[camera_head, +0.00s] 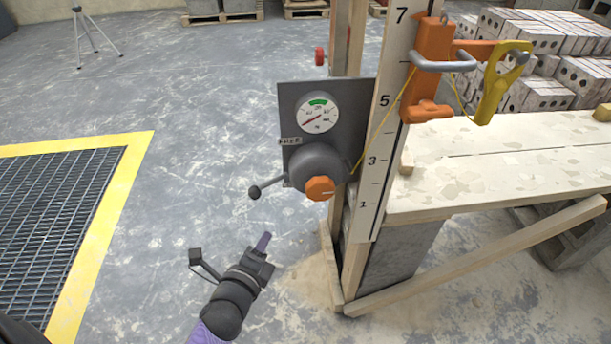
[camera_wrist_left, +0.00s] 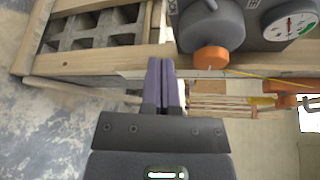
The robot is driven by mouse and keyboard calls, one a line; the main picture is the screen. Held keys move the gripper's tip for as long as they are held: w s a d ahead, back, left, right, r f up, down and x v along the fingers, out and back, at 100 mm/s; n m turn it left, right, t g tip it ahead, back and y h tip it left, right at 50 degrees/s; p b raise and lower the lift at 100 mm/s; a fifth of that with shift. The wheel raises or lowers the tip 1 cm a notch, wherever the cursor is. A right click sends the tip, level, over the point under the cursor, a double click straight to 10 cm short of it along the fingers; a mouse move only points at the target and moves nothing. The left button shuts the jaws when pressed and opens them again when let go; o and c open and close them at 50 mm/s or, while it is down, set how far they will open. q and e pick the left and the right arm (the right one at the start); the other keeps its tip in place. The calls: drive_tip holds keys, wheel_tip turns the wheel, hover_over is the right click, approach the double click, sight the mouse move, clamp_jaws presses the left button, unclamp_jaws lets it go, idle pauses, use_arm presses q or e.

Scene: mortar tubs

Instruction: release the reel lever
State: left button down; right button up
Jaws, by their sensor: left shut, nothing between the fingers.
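The grey reel (camera_head: 318,163) sits on a dark plate (camera_head: 345,108) fixed to the wooden post, with an orange knob (camera_head: 320,188) on its front. The reel lever (camera_head: 254,192) is a thin rod with a black ball end, sticking out left and slightly down. My left gripper (camera_head: 263,241) is shut and empty, below the lever and apart from it. My right gripper is not in view.
A gauge (camera_head: 318,115) is above the reel. A yellow line runs from the reel up to an orange bracket (camera_head: 433,60) with a yellow hook (camera_head: 499,85). A numbered board (camera_head: 388,125) and plank bench (camera_head: 480,165) stand right.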

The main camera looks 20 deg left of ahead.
sight(269, 184)
use_arm(q)
drive_tip(key=b+x, duration=0.4)
drive_tip(key=x, duration=0.6)
drive_tip(key=a+r, duration=0.1)
drive_tip(key=s+a+r, duration=0.1)
drive_tip(key=a, duration=0.1)
drive_tip(key=shift+a+r+p, duration=0.15)
drive_tip(key=shift+a+p, duration=0.05)
drive_tip(key=shift+p, duration=0.2)
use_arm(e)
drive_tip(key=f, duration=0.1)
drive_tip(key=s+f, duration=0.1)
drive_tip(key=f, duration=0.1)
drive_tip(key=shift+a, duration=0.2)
use_arm(q)
drive_tip(key=shift+s+a+r+m+p, duration=0.15)
drive_tip(key=shift+r+m+p, duration=0.1)
drive_tip(key=shift+m+p, duration=0.25)
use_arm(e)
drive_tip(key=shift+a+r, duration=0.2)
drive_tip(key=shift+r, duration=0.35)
